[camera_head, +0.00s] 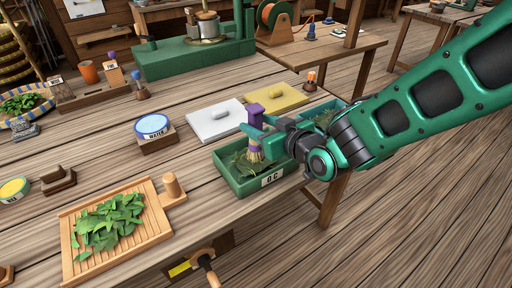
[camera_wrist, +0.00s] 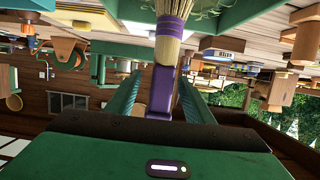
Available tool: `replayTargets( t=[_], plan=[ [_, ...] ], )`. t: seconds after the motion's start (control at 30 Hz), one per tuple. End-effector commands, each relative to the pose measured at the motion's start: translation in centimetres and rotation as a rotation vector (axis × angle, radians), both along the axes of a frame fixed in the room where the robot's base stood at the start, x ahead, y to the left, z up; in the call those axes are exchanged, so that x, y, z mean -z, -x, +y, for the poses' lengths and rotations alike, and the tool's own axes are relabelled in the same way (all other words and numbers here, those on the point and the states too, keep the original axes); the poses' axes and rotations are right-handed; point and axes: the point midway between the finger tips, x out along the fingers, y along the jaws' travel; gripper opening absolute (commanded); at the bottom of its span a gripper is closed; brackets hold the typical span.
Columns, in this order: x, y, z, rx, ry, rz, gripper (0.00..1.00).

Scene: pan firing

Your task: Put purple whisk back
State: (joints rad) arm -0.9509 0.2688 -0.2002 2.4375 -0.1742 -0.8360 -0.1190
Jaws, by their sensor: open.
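The purple whisk (camera_head: 254,113) stands upright, with a purple handle, a purple band and pale bristles, over the leaf-filled green bin (camera_head: 233,187) at the table's right edge. Its bristles reach down to the leaves; the exact contact is unclear. My gripper (camera_head: 262,136) is at the whisk's handle, reaching in from the right. In the wrist view the whisk (camera_wrist: 160,92) lies between my gripper's (camera_wrist: 160,78) two green fingers. They are open, with visible gaps on both sides of the handle.
A wooden rack (camera_head: 72,100) stands at the back left.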

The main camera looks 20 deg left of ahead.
Motion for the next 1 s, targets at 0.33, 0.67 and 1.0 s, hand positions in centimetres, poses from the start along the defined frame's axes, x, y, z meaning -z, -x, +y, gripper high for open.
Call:
replayTargets(
  t=[0.33, 0.67, 1.0],
  plan=[
    [1.1, -2.3, 2.9, 0.0, 0.001, 0.0, 0.48],
    [1.5, -3.3, 4.0, 0.001, 0.001, 0.0, 0.48],
    [1.5, -3.3, 4.0, 0.001, 0.001, 0.0, 0.0]
  ],
)
